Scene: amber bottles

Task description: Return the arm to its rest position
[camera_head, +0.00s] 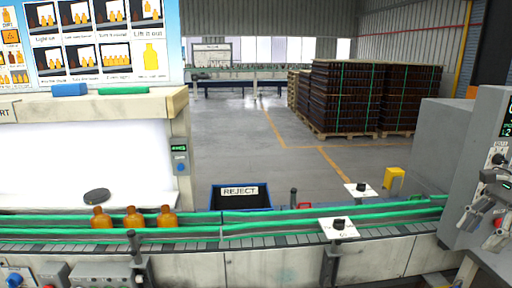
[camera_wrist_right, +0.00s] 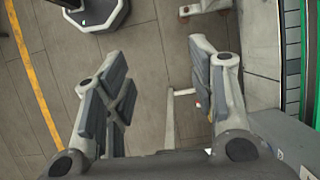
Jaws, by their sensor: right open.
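My right gripper (camera_head: 486,218) is at the far right edge of the head view, in front of a grey machine. In the right wrist view my right gripper (camera_wrist_right: 158,72) has its two fingers wide apart, with only floor between them. It holds nothing. My left gripper is in neither view. Amber bottles stand upright in a row on the conveyor (camera_head: 280,238) at the left: a left one (camera_head: 101,219), a middle one (camera_head: 133,218) and a right one (camera_head: 166,218). My right gripper is far from them.
A black reject bin (camera_head: 240,204) stands behind the conveyor. Two white plates with black knobs (camera_head: 339,225) (camera_head: 361,187) rise near the conveyor. The grey machine (camera_head: 440,150) is close to my right gripper. Crate stacks (camera_head: 360,97) stand farther back. Floor between is clear.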

